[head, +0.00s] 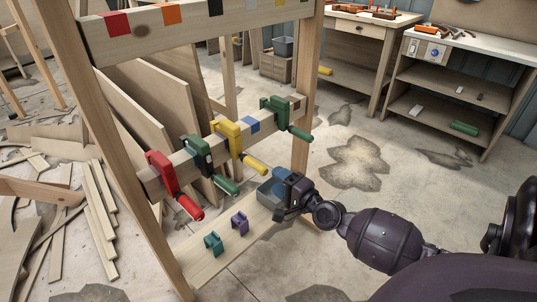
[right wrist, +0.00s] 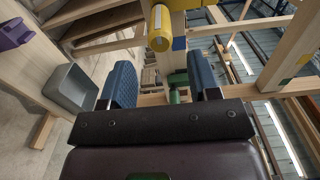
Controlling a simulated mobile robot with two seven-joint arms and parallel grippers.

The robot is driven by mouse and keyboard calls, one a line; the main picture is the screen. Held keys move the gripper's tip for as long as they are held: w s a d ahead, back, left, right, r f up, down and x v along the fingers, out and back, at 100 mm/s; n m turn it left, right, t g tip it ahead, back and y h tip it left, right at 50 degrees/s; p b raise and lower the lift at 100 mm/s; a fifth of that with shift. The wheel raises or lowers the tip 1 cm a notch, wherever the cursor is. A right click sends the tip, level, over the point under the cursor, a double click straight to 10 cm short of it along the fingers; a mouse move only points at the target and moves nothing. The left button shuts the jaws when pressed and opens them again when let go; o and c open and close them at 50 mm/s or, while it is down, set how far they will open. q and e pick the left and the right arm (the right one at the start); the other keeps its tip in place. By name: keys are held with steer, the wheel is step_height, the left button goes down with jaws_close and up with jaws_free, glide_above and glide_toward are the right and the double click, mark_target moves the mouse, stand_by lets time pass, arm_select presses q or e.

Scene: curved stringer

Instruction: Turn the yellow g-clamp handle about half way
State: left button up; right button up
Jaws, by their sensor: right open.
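The yellow g-clamp (head: 230,138) is fixed on the middle wooden rail, between a dark green clamp and another green one. Its yellow handle (head: 256,166) points toward the lower right. In the right wrist view the handle (right wrist: 160,28) shows end-on above the fingers, apart from them. My right gripper (head: 282,184) is below and right of the handle in the head view. In the right wrist view the right gripper (right wrist: 166,85) is open, its two blue-padded fingers spread with nothing between them. My left gripper is not in view.
On the same rail are a red clamp (head: 162,172), a dark green clamp (head: 197,153) and a green clamp (head: 275,108). A grey bin (head: 268,194), a purple clamp (head: 240,222) and a teal clamp (head: 213,243) are on the lower board. A wooden post (head: 304,90) stands right of the rail.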

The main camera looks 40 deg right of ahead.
steer(key=shift+s, duration=1.7)
steer(key=shift+s+d, duration=0.1)
steer(key=shift+s, duration=0.95)
